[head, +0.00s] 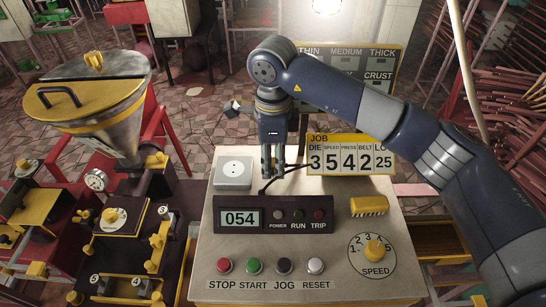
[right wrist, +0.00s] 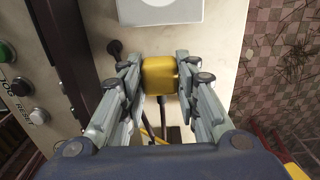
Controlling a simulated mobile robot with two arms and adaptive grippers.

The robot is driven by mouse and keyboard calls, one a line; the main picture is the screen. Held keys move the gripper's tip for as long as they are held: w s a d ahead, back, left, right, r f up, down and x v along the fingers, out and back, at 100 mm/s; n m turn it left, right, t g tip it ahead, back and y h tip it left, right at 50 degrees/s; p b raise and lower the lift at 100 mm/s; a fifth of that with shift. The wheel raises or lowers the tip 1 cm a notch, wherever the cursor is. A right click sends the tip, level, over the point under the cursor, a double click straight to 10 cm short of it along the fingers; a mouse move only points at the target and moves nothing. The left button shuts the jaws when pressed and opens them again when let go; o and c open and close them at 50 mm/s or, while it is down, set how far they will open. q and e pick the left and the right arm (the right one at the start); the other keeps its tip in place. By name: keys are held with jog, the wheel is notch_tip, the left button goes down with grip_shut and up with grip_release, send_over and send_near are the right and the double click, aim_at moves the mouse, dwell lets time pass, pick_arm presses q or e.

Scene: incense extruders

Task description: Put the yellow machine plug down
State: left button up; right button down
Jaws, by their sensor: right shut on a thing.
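My right gripper (head: 272,168) hangs over the control console, just right of the white socket box (head: 233,171). In the right wrist view its fingers (right wrist: 161,90) are shut on the yellow plug (right wrist: 160,76). The plug's block sits between the fingertips, and a dark cord runs from it toward the wrist. In the head view the fingers hide most of the plug; a black cord (head: 266,187) shows below them. The socket box also shows at the top of the wrist view (right wrist: 160,10), apart from the plug. I cannot tell whether the plug touches the console top. My left gripper is not in view.
The console (head: 330,238) carries a display panel (head: 238,218), a row of buttons, a speed knob (head: 374,250) and a ribbed yellow block (head: 369,205). The job sign (head: 350,155) stands right of the gripper. A hopper machine (head: 95,110) stands left.

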jog(key=shift+f, duration=0.55)
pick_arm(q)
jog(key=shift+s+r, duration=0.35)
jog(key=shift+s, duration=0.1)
pick_arm(e)
jog(key=shift+f, duration=0.1)
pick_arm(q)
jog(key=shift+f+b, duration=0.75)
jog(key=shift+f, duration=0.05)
pick_arm(e)
jog(key=shift+f, duration=0.55)
jog(key=c, duration=1.2)
grip_release()
